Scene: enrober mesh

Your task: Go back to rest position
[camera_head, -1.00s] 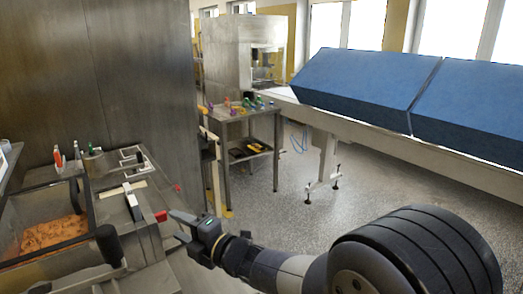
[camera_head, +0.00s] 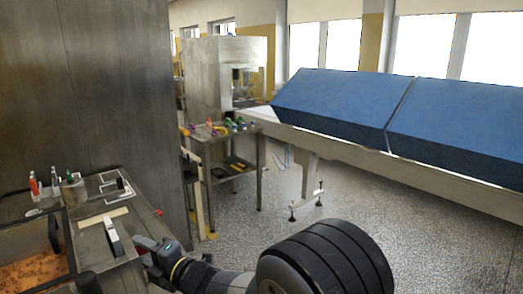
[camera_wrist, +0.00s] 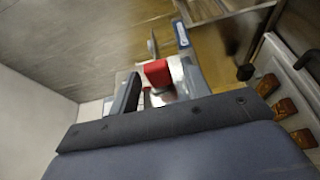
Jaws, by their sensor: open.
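My gripper (camera_head: 140,247) is low in the head view, beside the right edge of the steel counter (camera_head: 90,215). In the wrist view my gripper (camera_wrist: 160,80) points toward a blurred steel surface. Its jaws are apart. A small red block (camera_wrist: 157,73) shows between or just beyond the fingers; I cannot tell whether it touches them. My arm reaches in from the bottom of the head view.
A steel cabinet wall (camera_head: 110,90) rises behind the counter. A tray of orange-brown bits (camera_head: 30,270) is at lower left. A small tool table (camera_head: 225,145) and a blue-covered conveyor (camera_head: 330,105) stand beyond. Grey floor (camera_head: 330,210) is open on the right.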

